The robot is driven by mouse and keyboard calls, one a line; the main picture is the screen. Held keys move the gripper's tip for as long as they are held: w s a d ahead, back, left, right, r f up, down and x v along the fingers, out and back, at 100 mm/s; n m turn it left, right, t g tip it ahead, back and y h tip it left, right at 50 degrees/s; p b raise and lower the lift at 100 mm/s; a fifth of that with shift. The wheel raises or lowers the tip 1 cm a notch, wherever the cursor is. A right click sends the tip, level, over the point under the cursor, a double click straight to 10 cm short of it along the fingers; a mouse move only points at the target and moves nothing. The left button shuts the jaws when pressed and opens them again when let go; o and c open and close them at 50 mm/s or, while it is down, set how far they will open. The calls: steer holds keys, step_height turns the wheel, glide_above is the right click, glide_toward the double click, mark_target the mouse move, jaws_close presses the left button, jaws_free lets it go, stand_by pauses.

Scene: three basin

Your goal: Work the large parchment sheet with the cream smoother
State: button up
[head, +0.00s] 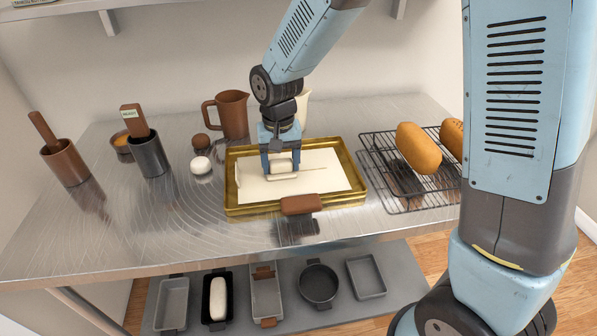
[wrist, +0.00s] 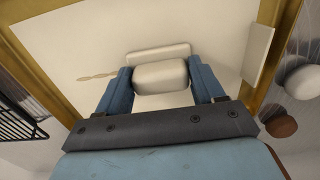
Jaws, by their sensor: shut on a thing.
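The large parchment sheet (head: 325,180) lies pale and flat in a gold-rimmed tray (head: 350,190) in the head view. It also fills much of the wrist view (wrist: 60,45). My gripper (head: 280,168) is shut on the cream smoother (head: 283,164), over the sheet's left-middle part. In the wrist view the smoother's block (wrist: 160,76) sits between the two fingers, with its flat plate showing behind. I cannot tell whether the plate touches the sheet. A thin tan streak (wrist: 97,76) marks the sheet beside the smoother. A pale raised strip (wrist: 258,55) stands along one sheet edge.
A brown-handled tool (head: 301,204) sits at the tray's front rim. A wire rack with loaves (head: 418,148) stands right. A brown jug (head: 232,115), small round items (head: 200,165) and tool-holding cups (head: 150,155) stand left and behind. The counter's front left is clear.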

steer(key=shift+w+d, duration=0.25)
steer(key=shift+d, duration=0.8)
steer(key=shift+w+d, duration=0.2)
steer(key=shift+d, duration=0.85)
steer(key=shift+w+d, duration=0.2)
steer(key=shift+d, duration=0.5)
steer(key=shift+w+d, duration=0.2)
steer(key=shift+d, duration=0.55)
steer(key=shift+w+d, duration=0.2)
steer(key=shift+d, duration=0.5)
steer(key=shift+d, duration=0.1)
steer(key=shift+w+d, duration=0.25)
steer(key=shift+d, duration=0.8)
steer(key=shift+w+d, duration=0.25)
steer(key=shift+d, duration=0.8)
steer(key=shift+a, duration=0.1)
steer(key=shift+s+a, duration=0.3)
steer(key=shift+a, duration=0.75)
steer(key=shift+s+a, duration=0.25)
steer(key=shift+a, duration=0.8)
steer(key=shift+s+a, duration=0.25)
steer(key=shift+a, duration=0.85)
steer(key=shift+s+a, duration=0.25)
steer(key=shift+a, duration=0.85)
